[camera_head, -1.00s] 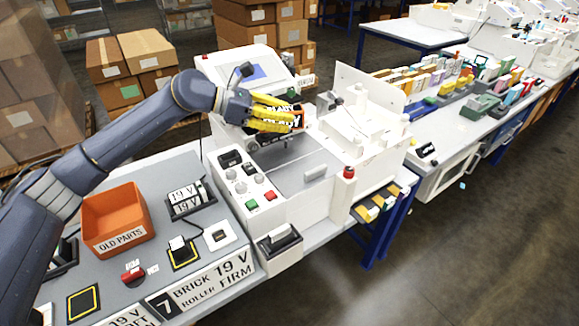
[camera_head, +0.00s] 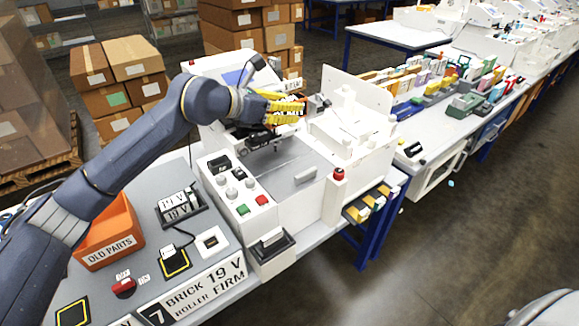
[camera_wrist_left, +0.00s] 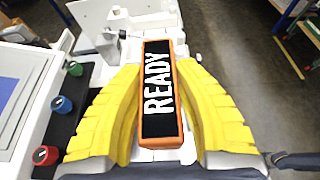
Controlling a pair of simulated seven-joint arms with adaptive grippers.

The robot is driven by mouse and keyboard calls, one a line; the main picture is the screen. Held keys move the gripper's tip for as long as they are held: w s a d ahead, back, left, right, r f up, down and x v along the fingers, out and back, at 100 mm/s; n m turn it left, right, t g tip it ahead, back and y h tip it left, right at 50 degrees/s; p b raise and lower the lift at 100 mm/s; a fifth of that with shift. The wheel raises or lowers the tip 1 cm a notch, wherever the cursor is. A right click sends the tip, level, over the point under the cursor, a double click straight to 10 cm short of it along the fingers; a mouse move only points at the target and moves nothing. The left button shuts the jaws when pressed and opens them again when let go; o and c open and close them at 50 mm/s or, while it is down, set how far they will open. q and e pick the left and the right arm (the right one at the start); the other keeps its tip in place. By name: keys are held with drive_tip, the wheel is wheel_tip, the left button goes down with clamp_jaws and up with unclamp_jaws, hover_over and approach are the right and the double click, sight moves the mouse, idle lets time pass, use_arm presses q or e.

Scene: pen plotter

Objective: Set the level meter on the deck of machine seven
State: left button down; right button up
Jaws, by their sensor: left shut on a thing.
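My left gripper (camera_head: 284,106) has yellow fingers shut on an orange-cased block with a black face reading READY (camera_wrist_left: 158,92). The block is held lengthwise between the fingers in the left wrist view. I cannot tell from its face whether it is the level meter. In the head view the fingers mostly cover it, above the far part of the grey deck (camera_head: 277,170) of the white machine (camera_head: 318,197). A plate with a 7 (camera_head: 157,317) is on the bench front beside this machine. My right gripper is not in view.
A black part (camera_head: 258,140) lies at the deck's far left, below the gripper. A tilted screen (camera_head: 238,77) stands behind, and a white upright panel (camera_head: 357,88) to the right.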

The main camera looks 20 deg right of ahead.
sight(288, 173)
use_arm(q)
wheel_tip(288, 173, down, 18)
drive_tip(key=shift+r, duration=0.1)
idle(0.6)
drive_tip(key=c, duration=1.4)
unclamp_jaws()
drive_tip(key=shift+v, duration=3.8)
